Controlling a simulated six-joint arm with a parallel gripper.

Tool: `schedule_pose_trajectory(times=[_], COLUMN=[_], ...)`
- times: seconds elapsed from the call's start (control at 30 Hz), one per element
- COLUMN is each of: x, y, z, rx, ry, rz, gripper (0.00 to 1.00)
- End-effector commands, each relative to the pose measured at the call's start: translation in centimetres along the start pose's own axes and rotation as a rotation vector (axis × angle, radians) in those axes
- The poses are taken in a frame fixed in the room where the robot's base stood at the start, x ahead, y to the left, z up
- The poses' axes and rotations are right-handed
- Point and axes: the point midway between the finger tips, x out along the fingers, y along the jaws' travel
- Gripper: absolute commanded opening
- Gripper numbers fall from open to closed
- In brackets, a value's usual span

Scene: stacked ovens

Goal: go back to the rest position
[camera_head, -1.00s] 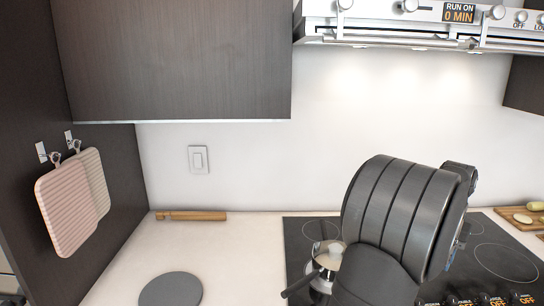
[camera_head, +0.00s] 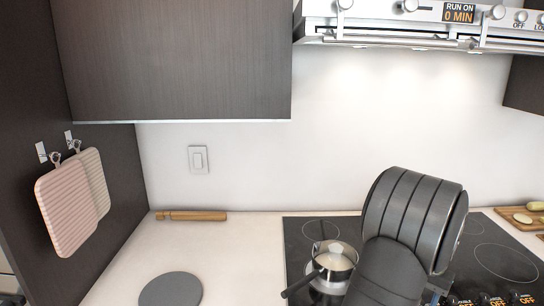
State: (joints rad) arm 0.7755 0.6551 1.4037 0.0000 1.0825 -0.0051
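My dark grey arm rises from the bottom right of the view, in front of the black cooktop (camera_head: 303,231). The fingers of my gripper do not show; the arm's own links fill that area. A small lidded pot (camera_head: 334,262) with a dark handle stands on the cooktop, just left of my arm. The arm covers part of the cooktop and some of its front controls.
A range hood (camera_head: 420,35) hangs above the cooktop, with a dark cabinet (camera_head: 180,60) to its left. A wooden rolling pin (camera_head: 192,216) and a grey round mat (camera_head: 170,289) lie on the white counter (camera_head: 235,260). A cutting board (camera_head: 515,213) lies at right.

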Motion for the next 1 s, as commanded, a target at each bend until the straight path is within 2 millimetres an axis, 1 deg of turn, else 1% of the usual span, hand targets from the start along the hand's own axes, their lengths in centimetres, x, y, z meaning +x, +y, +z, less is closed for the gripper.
schedule_pose_trajectory(times=[0.03, 1.0], x=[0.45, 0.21], y=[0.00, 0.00], z=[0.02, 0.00], rx=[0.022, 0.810], ry=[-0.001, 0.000], rz=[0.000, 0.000], gripper=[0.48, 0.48])
